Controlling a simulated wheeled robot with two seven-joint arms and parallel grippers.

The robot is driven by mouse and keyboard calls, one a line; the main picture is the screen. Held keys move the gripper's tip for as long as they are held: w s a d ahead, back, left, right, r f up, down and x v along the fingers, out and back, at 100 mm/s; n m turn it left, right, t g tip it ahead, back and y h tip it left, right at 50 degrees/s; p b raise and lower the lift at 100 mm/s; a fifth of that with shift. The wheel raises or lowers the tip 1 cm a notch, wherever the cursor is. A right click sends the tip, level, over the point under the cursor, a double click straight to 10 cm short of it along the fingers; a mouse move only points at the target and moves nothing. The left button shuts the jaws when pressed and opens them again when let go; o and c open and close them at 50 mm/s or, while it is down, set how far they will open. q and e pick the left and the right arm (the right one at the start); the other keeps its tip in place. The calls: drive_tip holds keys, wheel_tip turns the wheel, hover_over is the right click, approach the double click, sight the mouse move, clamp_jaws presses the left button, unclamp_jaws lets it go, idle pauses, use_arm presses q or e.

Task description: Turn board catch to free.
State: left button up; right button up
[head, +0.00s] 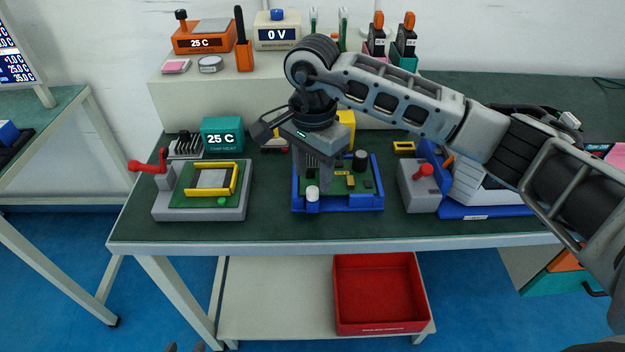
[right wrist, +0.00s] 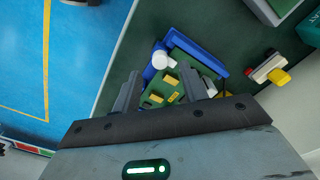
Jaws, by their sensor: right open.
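A blue fixture (head: 350,207) on the bench holds a green circuit board (head: 367,187). A white round knob, apparently the board catch (head: 312,193), stands at its front left corner. My right gripper (head: 318,186) points down above the board, fingers apart and empty, close behind the knob. In the right wrist view the white knob (right wrist: 160,60) and the board (right wrist: 178,88) show beyond the open fingers (right wrist: 158,80). Whether a finger touches the knob I cannot tell. Two dark tips, apparently my left gripper (head: 185,347), barely show at the bottom edge.
A grey fixture with a red handle (head: 155,167) stands to the left. A grey block with a red knob (head: 422,171) and a blue-based unit (head: 480,211) stand to the right. A raised shelf (head: 220,92) with instruments is behind. A red bin (head: 380,295) is below.

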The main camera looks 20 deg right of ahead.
sight(312, 189)
drive_tip(key=shift+f, duration=1.8)
clamp_jaws()
